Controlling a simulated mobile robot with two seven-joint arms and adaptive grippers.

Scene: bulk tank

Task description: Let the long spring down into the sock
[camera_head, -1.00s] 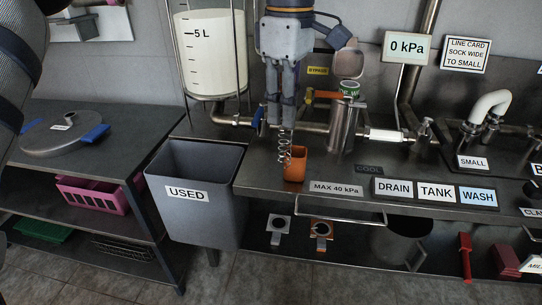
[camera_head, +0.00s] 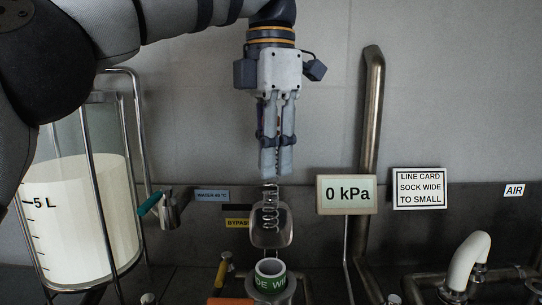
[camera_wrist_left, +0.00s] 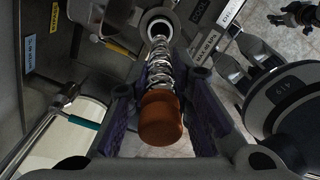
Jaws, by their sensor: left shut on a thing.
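My left gripper (camera_head: 276,172) points straight down and is shut on the long spring (camera_head: 270,208), a shiny open metal coil hanging upright below the fingers. In the left wrist view the spring (camera_wrist_left: 160,72) runs away from the fingers, with an orange-brown end piece (camera_wrist_left: 160,118) close to the camera. The sock (camera_head: 270,267), a white ring with a green label reading "WIDE", stands below the spring, which is apart from it. In the left wrist view a round white-rimmed mouth (camera_wrist_left: 158,27) lies near the spring's far end.
A rounded metal lid (camera_head: 283,232) stands up behind the spring. The 0 kPa gauge (camera_head: 346,194) and a vertical pipe (camera_head: 370,130) are to the right. A clear tank of white liquid (camera_head: 80,215) is at the left. An orange handle (camera_head: 231,301) lies beside the sock.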

